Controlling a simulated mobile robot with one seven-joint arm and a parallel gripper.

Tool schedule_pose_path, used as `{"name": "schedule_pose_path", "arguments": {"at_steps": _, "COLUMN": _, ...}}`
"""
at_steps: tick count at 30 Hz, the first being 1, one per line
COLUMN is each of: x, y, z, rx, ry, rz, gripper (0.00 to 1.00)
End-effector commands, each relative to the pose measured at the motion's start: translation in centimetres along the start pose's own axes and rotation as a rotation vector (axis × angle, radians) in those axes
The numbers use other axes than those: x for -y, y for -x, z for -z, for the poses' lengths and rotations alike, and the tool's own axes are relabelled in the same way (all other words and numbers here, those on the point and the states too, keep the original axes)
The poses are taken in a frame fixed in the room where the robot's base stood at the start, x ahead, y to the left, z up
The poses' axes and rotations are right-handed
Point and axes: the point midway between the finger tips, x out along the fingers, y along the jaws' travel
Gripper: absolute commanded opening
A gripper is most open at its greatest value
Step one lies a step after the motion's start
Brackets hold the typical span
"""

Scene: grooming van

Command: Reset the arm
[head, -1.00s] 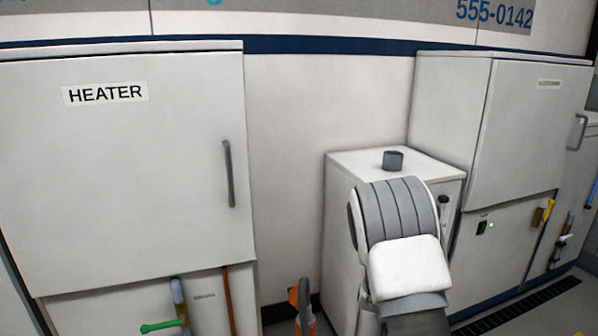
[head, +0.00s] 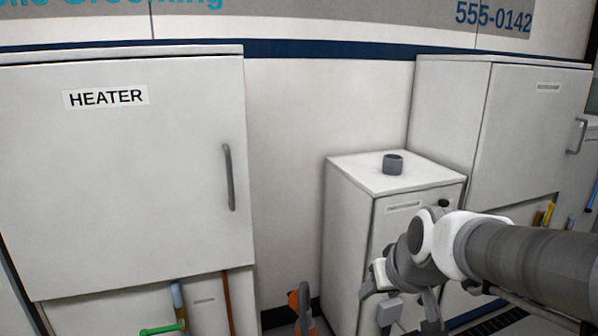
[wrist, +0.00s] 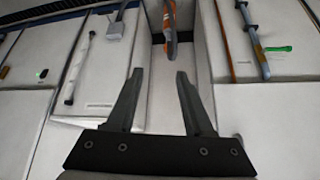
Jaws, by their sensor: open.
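My gripper (wrist: 160,74) is open and empty in the wrist view, its two dark fingers apart with nothing between them. Beyond the fingers is the narrow gap between cabinet fronts, with an orange-and-grey tool (wrist: 170,25) in it. In the head view my arm reaches in from the right edge and bends down in front of the small white cabinet (head: 345,215). My fingers cannot be made out clearly there.
The heater cabinet (head: 120,190) with a grey handle stands at left, shut. A dark grey cup (head: 392,164) sits on the small cabinet. A tall white cabinet (head: 520,130) stands at right. The orange tool (head: 302,305) and a green handle (head: 162,329) show low down.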

Motion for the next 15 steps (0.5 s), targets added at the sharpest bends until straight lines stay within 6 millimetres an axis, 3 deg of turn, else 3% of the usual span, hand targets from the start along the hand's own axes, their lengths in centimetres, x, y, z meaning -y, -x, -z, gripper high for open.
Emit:
{"name": "schedule_pose_path", "arguments": {"at_steps": 3, "x": 0.6, "y": 3.3, "z": -2.8, "rx": 0.024, "ry": -0.018, "rz": -0.002, "gripper": 0.52}}
{"name": "schedule_pose_path", "arguments": {"at_steps": 12, "x": 1.1, "y": 8.5, "z": -9.7, "rx": 0.092, "ry": -0.069, "rz": -0.048, "gripper": 0.52}}
{"name": "schedule_pose_path", "arguments": {"at_steps": 14, "x": 1.1, "y": 9.3, "z": -11.0, "rx": 0.104, "ry": -0.079, "rz": -0.063, "gripper": 0.52}}
{"name": "schedule_pose_path", "arguments": {"at_steps": 15, "x": 1.1, "y": 10.5, "z": -10.4, "rx": 0.11, "ry": -0.083, "rz": -0.065, "gripper": 0.52}}
